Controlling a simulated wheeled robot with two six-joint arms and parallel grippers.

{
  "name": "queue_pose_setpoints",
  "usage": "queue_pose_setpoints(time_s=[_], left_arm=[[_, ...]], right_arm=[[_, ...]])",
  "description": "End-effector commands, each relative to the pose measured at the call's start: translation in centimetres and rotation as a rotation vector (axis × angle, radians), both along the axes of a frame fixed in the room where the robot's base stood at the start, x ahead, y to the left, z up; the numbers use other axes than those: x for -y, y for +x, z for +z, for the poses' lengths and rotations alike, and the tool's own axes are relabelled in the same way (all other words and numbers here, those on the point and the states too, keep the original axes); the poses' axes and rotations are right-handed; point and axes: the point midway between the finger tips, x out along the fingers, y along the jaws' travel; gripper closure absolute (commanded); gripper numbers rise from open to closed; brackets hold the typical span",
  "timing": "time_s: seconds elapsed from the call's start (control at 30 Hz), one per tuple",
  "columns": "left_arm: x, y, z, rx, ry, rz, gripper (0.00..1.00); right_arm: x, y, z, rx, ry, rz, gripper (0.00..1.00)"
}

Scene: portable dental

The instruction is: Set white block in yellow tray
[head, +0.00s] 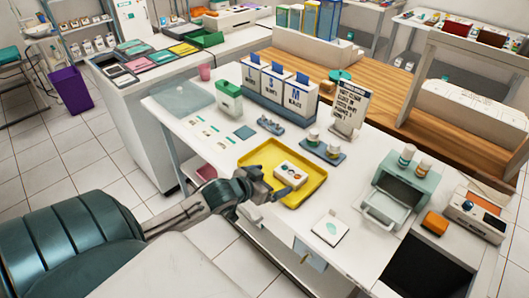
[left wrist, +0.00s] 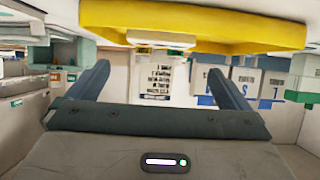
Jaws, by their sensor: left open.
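The yellow tray (head: 259,160) lies on the white table in the head view, and its rim spans the top of the left wrist view (left wrist: 200,22). The white block (head: 291,175), with coloured round marks, sits inside the tray. In the left wrist view the block (left wrist: 160,39) shows against the tray, between and beyond the fingers. My left gripper (head: 270,184) is open and empty at the tray's near left side, close to the block but not closed on it. It hides part of the tray's edge. My right gripper is not in view.
White boxes with blue tops (head: 270,82), a sign (head: 349,106) and a small dark tray with jars (head: 320,151) stand behind the tray. A teal-green device (head: 395,190) stands to its right. A white pad (head: 330,229) lies near the front edge.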

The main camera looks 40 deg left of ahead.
Motion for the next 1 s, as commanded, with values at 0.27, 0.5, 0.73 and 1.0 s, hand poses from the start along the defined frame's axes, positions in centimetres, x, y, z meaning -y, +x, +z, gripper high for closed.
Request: queue_pose_setpoints(time_s=[0.27,0.5,0.73,1.0], left_arm=[[-0.2,-2.2,1.1,0.000,0.001,0.000,0.00],[-0.2,-2.3,1.2,0.001,-0.001,0.000,0.00],[-0.2,-2.3,1.2,0.001,-0.001,0.000,0.00],[0.4,-3.4,0.1,-0.041,0.011,0.018,0.00]], right_arm=[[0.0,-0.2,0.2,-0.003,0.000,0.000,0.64],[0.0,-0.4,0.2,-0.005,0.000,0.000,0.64],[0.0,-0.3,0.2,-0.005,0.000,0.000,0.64],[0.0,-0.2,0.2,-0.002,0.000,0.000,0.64]])
